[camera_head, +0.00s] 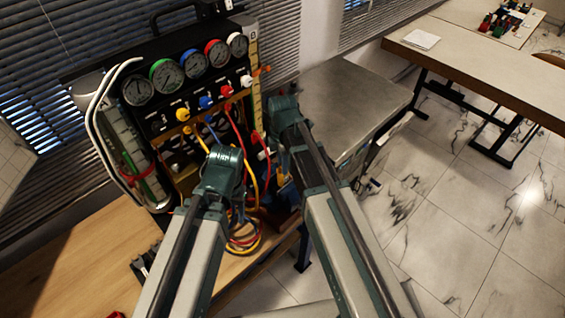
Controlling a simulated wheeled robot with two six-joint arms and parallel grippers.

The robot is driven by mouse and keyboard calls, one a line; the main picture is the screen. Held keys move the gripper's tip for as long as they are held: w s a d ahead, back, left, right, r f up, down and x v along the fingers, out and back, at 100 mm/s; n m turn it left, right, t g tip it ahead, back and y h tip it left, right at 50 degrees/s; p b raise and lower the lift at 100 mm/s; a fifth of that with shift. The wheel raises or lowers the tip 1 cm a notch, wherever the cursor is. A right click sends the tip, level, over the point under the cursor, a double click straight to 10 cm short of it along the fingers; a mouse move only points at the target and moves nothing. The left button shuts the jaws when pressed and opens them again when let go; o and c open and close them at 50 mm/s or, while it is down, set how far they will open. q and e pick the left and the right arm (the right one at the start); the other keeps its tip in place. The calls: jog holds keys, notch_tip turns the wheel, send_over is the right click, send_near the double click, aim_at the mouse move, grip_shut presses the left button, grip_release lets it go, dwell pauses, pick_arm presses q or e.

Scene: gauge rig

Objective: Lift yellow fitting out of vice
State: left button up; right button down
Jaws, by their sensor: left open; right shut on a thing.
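A small patch of yellow, which looks like the yellow fitting (281,179), shows just below the wrist of my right arm. Blue and dark parts around it look like the vice (289,194), mostly hidden behind my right arm. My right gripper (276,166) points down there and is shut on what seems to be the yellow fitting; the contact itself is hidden. My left gripper (240,208) is open, left of the vice and close to the hanging hoses. Its fingertips are largely hidden by its own arm.
A gauge panel (195,88) with coloured ports stands behind my grippers. Red, yellow and blue hoses (243,242) hang from it and coil on the wooden bench (85,250). A grey-topped table (350,95) stands to the right. The marble floor further right is open.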

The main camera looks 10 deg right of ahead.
jog(key=shift+r+p, duration=2.55)
jog(key=shift+r, duration=0.2)
jog(key=shift+f, duration=0.1)
